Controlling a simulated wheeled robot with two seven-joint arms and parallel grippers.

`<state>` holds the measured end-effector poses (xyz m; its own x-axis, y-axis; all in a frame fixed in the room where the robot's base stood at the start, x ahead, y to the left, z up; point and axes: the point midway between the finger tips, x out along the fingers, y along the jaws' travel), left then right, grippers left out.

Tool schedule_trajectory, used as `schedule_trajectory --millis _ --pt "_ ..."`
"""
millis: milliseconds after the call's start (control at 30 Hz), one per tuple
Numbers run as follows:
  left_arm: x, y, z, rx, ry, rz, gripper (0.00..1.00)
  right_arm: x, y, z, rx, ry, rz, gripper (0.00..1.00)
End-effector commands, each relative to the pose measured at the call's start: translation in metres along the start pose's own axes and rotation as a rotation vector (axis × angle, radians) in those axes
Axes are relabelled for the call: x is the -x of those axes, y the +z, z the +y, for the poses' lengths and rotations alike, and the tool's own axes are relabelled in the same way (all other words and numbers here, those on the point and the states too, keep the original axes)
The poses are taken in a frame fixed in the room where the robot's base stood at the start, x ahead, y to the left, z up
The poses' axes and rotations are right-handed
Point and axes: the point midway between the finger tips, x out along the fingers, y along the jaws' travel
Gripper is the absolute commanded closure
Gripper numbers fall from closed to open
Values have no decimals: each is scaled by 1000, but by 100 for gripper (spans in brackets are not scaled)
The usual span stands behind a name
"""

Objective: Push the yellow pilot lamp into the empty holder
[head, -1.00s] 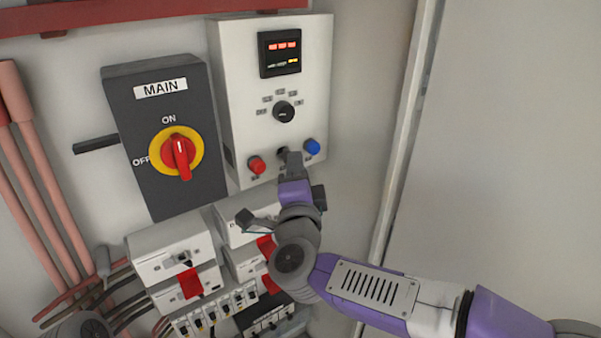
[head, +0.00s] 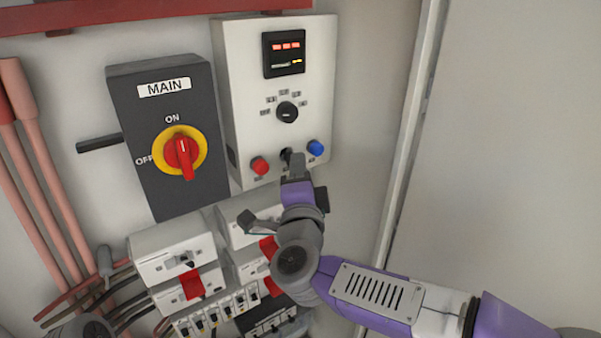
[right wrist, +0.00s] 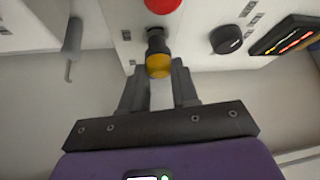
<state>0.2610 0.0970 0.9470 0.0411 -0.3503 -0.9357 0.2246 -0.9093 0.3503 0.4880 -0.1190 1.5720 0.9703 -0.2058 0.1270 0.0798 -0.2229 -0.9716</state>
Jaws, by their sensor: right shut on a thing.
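My right gripper (head: 295,160) is at the lower edge of the white control box, between the red lamp (head: 260,166) and the blue lamp (head: 316,148). In the right wrist view its two fingers (right wrist: 158,75) are shut on the yellow pilot lamp (right wrist: 158,66). The lamp's dark body (right wrist: 156,43) points at the box face, in line with the dark holder spot (head: 286,154). The fingers hide much of this spot, and I cannot tell how deep the lamp sits. In the head view the yellow lamp is hidden.
The box (head: 235,60) also carries a selector knob (head: 287,112) and a lit display (head: 284,53). The MAIN switch (head: 180,152) stands to the left. Breakers (head: 172,255) and cables lie below. The plain wall at right is clear.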

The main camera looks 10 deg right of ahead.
Motion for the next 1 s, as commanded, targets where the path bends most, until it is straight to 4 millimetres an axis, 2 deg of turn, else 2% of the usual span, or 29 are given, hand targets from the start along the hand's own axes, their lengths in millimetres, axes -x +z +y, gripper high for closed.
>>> schedule_trajectory --millis 1000 --pt "1 0 0 0 0 0 74 -16 10 0 0 0 0 100"
